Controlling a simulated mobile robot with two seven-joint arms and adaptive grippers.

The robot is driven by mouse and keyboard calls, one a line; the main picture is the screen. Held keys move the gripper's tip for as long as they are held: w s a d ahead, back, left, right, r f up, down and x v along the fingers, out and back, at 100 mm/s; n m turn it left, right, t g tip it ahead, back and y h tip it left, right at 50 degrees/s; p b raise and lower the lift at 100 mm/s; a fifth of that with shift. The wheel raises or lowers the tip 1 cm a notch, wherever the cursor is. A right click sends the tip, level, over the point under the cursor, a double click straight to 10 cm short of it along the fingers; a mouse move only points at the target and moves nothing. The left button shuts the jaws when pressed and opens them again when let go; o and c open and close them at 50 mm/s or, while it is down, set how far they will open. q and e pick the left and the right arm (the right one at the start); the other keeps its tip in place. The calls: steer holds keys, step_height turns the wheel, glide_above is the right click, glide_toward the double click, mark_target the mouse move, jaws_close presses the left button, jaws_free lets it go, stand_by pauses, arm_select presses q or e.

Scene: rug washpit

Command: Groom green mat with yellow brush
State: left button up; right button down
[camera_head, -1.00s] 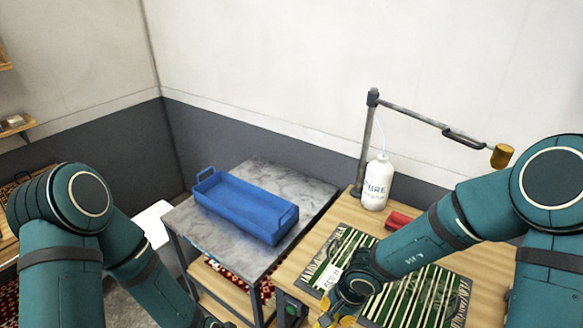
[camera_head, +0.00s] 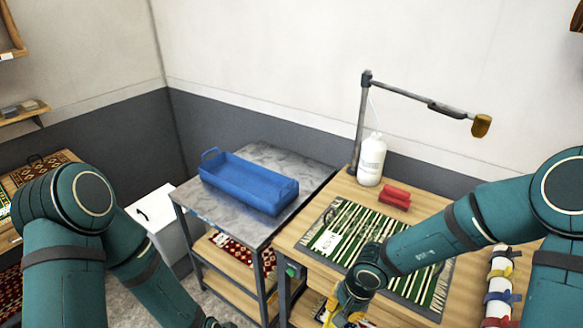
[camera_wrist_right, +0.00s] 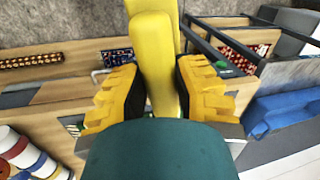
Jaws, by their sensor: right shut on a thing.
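My right gripper (camera_head: 346,308) is low at the table's front edge, just in front of the mat. In the right wrist view its yellow fingers (camera_wrist_right: 158,92) are shut on the long yellow handle of the brush (camera_wrist_right: 152,40). The bristles are not visible.
Behind the mat stand a white bottle (camera_head: 371,162), a red block (camera_head: 395,195) and a post with a long arm (camera_head: 410,94). A blue tray (camera_head: 245,182) sits on the grey side table (camera_head: 290,160) at the left.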

steer(key=d+f+n+g+b, duration=0.1)
steer(key=d+f+n+b, duration=0.4)
steer(key=f+b, duration=0.1)
steer(key=shift+w+d+f+b, duration=0.2)
steer(key=shift+w+d+b, duration=0.2)
steer(key=shift+b, duration=0.4)
